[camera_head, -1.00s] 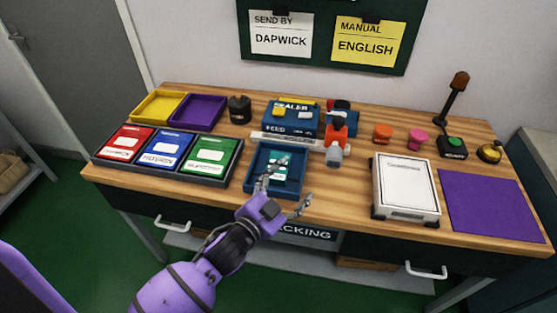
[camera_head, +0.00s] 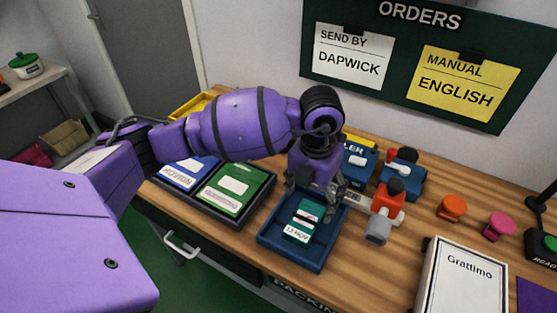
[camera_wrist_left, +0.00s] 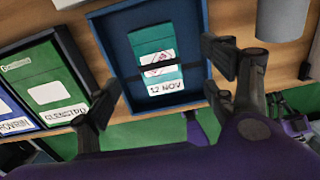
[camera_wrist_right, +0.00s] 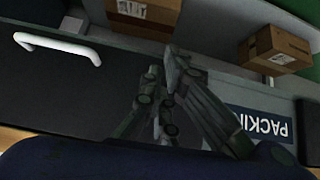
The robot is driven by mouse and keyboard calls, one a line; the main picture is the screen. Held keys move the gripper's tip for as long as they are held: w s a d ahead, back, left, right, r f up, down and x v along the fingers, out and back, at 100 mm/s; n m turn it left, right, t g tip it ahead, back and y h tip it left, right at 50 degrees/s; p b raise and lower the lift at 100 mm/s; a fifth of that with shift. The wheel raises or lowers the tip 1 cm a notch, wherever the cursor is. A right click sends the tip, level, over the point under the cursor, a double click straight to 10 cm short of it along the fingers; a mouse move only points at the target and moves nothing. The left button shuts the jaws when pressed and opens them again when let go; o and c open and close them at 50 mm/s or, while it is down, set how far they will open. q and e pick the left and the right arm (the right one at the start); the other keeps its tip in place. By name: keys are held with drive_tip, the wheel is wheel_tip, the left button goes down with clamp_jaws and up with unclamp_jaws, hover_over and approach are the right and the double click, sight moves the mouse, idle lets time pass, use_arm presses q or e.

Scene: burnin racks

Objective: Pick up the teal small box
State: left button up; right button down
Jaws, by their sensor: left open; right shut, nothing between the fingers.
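The teal small box (camera_head: 302,219) lies flat in the blue tray (camera_head: 266,238) on the workbench. It carries a white label reading "12 NOV" and also shows in the left wrist view (camera_wrist_left: 153,52), inside the tray (camera_wrist_left: 105,43). My left gripper (camera_head: 317,192) hangs over the back of the tray, pointing down. In the left wrist view its open fingers (camera_wrist_left: 160,85) stand on either side of the box, apart from it. My right gripper (camera_wrist_right: 160,105) is shut and empty in front of the bench's dark drawer front, and is out of the head view.
A tray with blue (camera_head: 188,172) and green (camera_head: 229,191) cards stands left of the blue tray. The blue sealer (camera_head: 357,165) and an orange-and-grey tool (camera_head: 385,212) stand behind and to the right. A white Grattimo box (camera_head: 463,277) lies further right.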

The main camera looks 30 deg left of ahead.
sight(305, 219)
use_arm(q)
drive_tip(key=shift+s+a+f, duration=0.2)
drive_tip(key=shift+s+f, duration=0.35)
drive_tip(key=shift+f, duration=0.7)
wheel_tip(305, 219, down, 5)
drive_tip(key=c, duration=1.4)
use_arm(e)
drive_tip(key=shift+s+f, duration=0.25)
drive_tip(key=shift+s, duration=0.75)
use_arm(q)
drive_tip(key=shift+r, duration=0.1)
drive_tip(key=shift+c, duration=0.2)
